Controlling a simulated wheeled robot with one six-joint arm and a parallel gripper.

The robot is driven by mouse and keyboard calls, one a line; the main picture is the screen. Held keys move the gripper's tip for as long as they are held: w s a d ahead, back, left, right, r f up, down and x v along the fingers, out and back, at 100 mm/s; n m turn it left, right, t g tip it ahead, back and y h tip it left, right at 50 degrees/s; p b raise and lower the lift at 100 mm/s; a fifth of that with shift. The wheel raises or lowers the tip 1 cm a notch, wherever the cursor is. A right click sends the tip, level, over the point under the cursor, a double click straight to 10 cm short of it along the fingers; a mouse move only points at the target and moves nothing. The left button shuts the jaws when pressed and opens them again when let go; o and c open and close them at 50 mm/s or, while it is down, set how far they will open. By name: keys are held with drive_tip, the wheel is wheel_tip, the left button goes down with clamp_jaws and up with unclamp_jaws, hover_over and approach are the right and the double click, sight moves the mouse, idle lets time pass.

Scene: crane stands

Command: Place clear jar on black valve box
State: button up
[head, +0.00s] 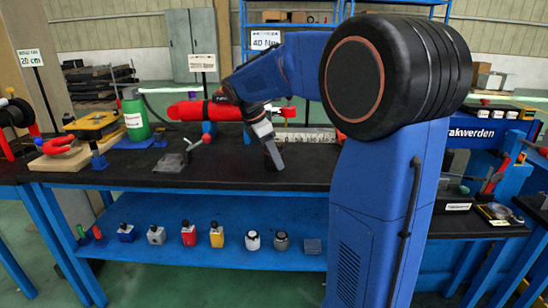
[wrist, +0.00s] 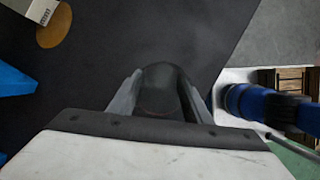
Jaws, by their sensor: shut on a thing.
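My gripper (head: 273,158) hangs over the black top of the blue workbench (head: 235,178) in the head view, its fingers pointing down. In the wrist view my gripper (wrist: 159,88) is shut on a dark see-through rounded thing, which looks like the clear jar (wrist: 162,80). The jar blends into the dark surface behind it, and I cannot make it out in the head view. I cannot pick out the black valve box for certain in either view.
Several small containers, including a red one (head: 189,235), line the lower shelf. The bench front around my gripper is clear.

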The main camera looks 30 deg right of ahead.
drive_tip(key=shift+f, duration=0.15)
drive_tip(key=o, duration=1.1)
drive_tip(key=shift+c, duration=0.2)
drive_tip(key=v, duration=1.2)
